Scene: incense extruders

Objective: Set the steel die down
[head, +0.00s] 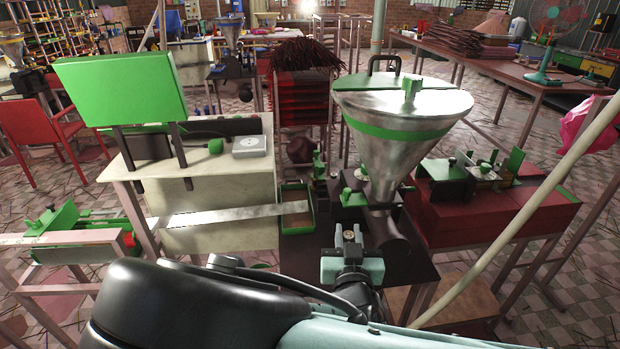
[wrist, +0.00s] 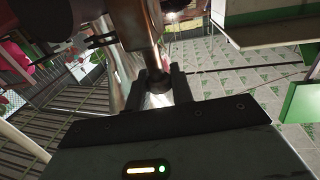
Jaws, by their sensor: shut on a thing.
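My gripper (wrist: 158,84) shows in the wrist view, with its two dark fingers closed around a small, dark, round piece (wrist: 158,88). This looks like the steel die, though shadow hides its detail. The piece sits in line with the end of a brownish metal barrel (wrist: 138,32), and I cannot tell whether they touch. In the head view my wrist reaches the front of the extruder with the steel funnel (head: 407,140). The fingers and the die cannot be made out there.
A cream bench (head: 215,235) with a green panel (head: 120,86) stands left of the extruder. A metal strip (head: 225,215) runs to a green-rimmed tray (head: 296,226). A red bench (head: 490,215) stands to the right. A pale slanting pole (head: 520,215) crosses the right side.

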